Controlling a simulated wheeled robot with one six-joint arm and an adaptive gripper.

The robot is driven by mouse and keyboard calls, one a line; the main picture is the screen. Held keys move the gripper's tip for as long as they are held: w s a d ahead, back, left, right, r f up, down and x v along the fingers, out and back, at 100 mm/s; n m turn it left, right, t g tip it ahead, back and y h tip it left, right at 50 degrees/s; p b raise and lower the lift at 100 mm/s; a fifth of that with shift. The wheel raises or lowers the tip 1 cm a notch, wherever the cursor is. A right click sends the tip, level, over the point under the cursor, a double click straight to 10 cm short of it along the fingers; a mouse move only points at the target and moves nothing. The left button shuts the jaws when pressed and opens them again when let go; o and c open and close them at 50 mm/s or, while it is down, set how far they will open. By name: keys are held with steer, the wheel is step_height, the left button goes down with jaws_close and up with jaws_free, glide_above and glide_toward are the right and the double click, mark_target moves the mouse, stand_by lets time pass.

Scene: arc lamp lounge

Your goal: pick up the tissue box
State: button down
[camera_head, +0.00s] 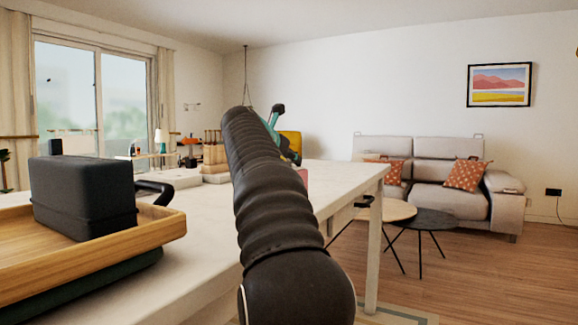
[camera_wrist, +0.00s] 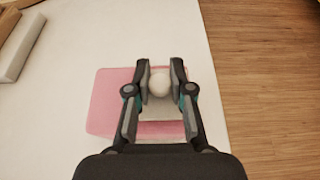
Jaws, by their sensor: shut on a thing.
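The tissue box is pink with a round white tuft on top. In the wrist view the tissue box (camera_wrist: 112,110) lies below my gripper, over the white table. My gripper (camera_wrist: 160,74) is shut on the white tuft, with one finger on each side of it. The fingers hide part of the box's top and near side. In the head view only a small pink piece of the tissue box (camera_head: 302,175) shows past my arm, which hides the rest. I cannot tell whether the box touches the table.
The white table (camera_head: 345,172) runs under my arm, with wood floor to its right. A wooden tray (camera_head: 150,236) with a black case (camera_head: 82,195) stands at the near left. Wooden blocks (camera_head: 214,155) stand farther back. Two round tables (camera_head: 420,219) and a sofa (camera_head: 450,203) are beyond.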

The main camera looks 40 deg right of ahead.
steer(key=r+p, duration=0.1)
steer(key=r, duration=0.1)
steer(key=s+r, duration=0.1)
steer(key=r, duration=0.1)
steer(key=shift+d+r+p, duration=0.1)
steer(key=shift+d+p, duration=0.05)
steer(key=shift+p, duration=0.25)
steer(key=s+d+r+p, duration=0.1)
steer(key=s+d+r, duration=0.2)
steer(key=s+r, duration=0.3)
steer(key=s, duration=0.4)
steer(key=shift+d+p, duration=0.15)
steer(key=shift+p, duration=0.25)
steer(key=shift+s, duration=0.1)
